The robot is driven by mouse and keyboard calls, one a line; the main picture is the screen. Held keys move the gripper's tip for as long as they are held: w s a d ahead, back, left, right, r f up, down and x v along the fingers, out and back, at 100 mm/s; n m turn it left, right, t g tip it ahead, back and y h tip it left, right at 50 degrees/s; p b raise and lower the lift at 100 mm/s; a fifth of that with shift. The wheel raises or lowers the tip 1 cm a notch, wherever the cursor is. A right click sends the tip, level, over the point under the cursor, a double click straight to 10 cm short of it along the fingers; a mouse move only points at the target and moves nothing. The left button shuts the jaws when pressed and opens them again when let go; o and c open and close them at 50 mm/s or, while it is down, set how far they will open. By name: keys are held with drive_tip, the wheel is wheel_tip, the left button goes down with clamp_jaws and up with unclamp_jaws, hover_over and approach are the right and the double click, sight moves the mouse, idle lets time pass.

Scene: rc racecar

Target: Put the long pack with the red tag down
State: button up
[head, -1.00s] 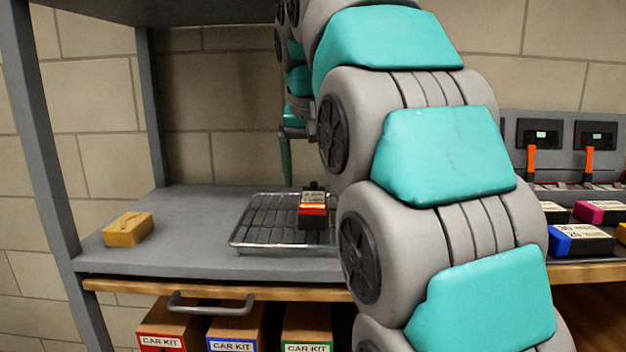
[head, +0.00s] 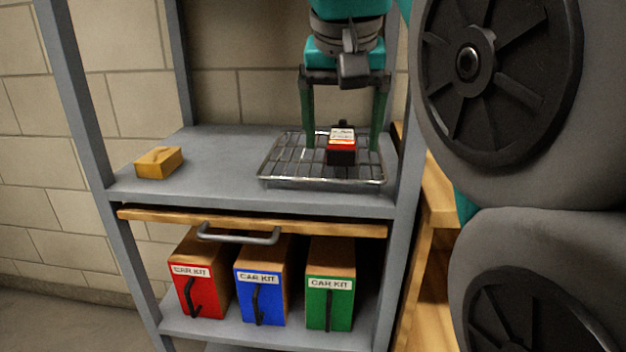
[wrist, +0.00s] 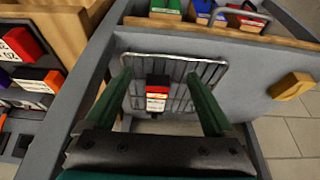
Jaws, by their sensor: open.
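The long pack with the red tag (head: 341,148) is black with a red band and a white label. It rests on the wire rack (head: 275,178) on the grey shelf. My gripper (head: 342,145) is open, its two green fingers pointing down on either side of the pack, with a gap on each side. In the wrist view the pack (wrist: 157,95) lies between the spread fingers (wrist: 165,85), touching neither of them. The wire rack also shows there under the pack (wrist: 205,72).
A yellow block (head: 158,163) sits on the shelf (head: 220,165) to the left of the rack. Red, blue and green car kit boxes (head: 330,300) stand below. A drawer handle (head: 238,236) sticks out in front. Shelf posts (head: 400,120) flank the space.

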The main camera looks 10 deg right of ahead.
sight(356, 208)
drive_tip(key=shift+n+g, duration=0.5)
drive_tip(key=shift+g, duration=0.4)
drive_tip(key=s+f, duration=0.1)
drive_tip(key=f, duration=0.2)
drive_tip(key=s+d+f, duration=0.1)
drive_tip(key=f, duration=0.6)
drive_tip(key=shift+s+d+f, duration=0.1)
drive_tip(key=shift+s+d, duration=0.15)
drive_tip(key=shift+s, duration=0.15)
drive_tip(key=s+f+n+g, duration=0.1)
drive_tip(key=s+f+g, duration=0.1)
drive_tip(key=s+f, duration=0.7)
drive_tip(key=s+f+n+g+y, duration=0.1)
drive_tip(key=s+f+g, duration=0.1)
drive_tip(key=s+f, duration=0.7)
wheel_tip(356, 208, down, 8)
drive_tip(key=shift+r+n, duration=0.15)
drive_tip(key=shift+n, duration=0.15)
